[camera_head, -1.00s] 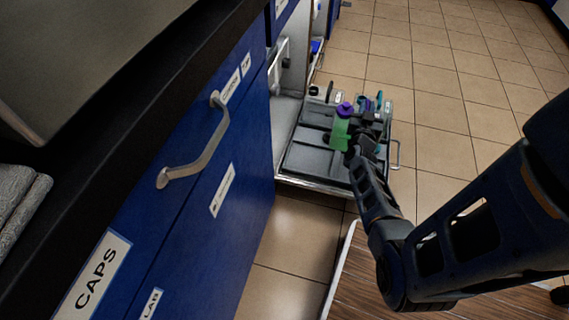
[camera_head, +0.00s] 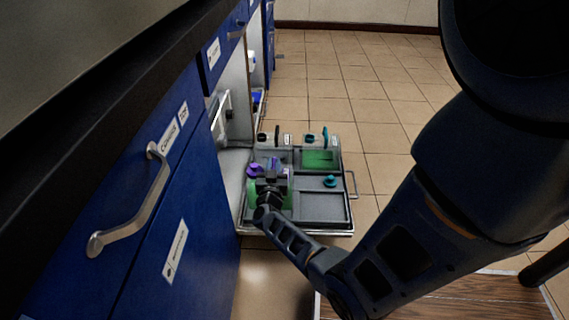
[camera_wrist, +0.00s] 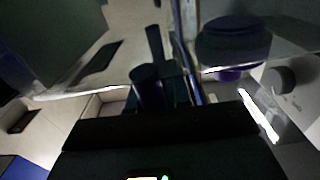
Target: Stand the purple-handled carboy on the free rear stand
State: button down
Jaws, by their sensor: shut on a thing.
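The purple-handled carboy (camera_head: 252,194) holds green liquid and has a purple cap (camera_head: 255,169). It is over the left part of a pulled-out dark tray (camera_head: 326,205); I cannot tell whether it touches the tray. My gripper (camera_head: 272,180) is shut on its purple handle (camera_head: 276,164). In the wrist view the purple cap (camera_wrist: 233,40) shows large and dim, right of the fingers. A second green carboy (camera_head: 319,159) with a teal cap (camera_head: 330,181) is at the tray's back right. My arm hides part of the tray's front left.
Small fittings (camera_head: 287,139) and a teal handle (camera_head: 325,136) are along the tray's back edge. A blue cabinet front (camera_head: 170,210) with a metal handle (camera_head: 145,205) borders the left. The tiled floor (camera_head: 385,130) right of the tray is clear.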

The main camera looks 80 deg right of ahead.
jog(key=shift+w+f, duration=0.1)
jog(key=shift+w, duration=0.2)
notch_tip(320, 180, down, 4)
jog(key=b, duration=0.3)
jog(key=c, duration=1.1)
grip_release()
jog(key=shift+a+f, duration=0.1)
